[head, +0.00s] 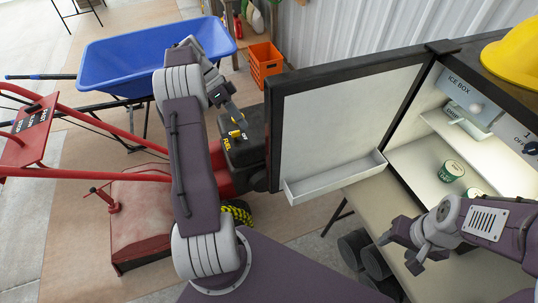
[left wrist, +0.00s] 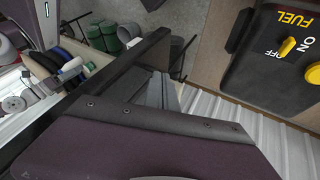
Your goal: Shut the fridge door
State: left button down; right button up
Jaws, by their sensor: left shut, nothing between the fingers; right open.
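The fridge door (head: 335,125) stands wide open. Its white inner face, with a shelf (head: 335,178) low on it, shows in the head view, and its hinge side meets the lit fridge (head: 425,160) on the right. The door's dark edge (left wrist: 95,85) runs diagonally in the left wrist view. My left gripper (head: 239,122) is shut and empty, pointing down on the outer side of the door, left of it. Its fingers (left wrist: 162,88) appear close to that edge; I cannot tell whether they touch. My right gripper (head: 399,254) is open and empty, in front of the fridge's lower part.
A green tub (head: 451,171) stands inside the fridge. A yellow hard hat (head: 515,57) lies on top. A black fuel box (head: 245,150), red machine (head: 140,215), blue wheelbarrow (head: 150,55) and orange crate (head: 265,62) stand left of the door. Dark cylinders (head: 353,247) stand below.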

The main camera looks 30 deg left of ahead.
pick_arm(q)
jog(key=s+d+f, duration=0.3)
jog(key=d+f, duration=0.5)
jog(key=shift+d, duration=0.2)
jog(key=shift+f, duration=0.15)
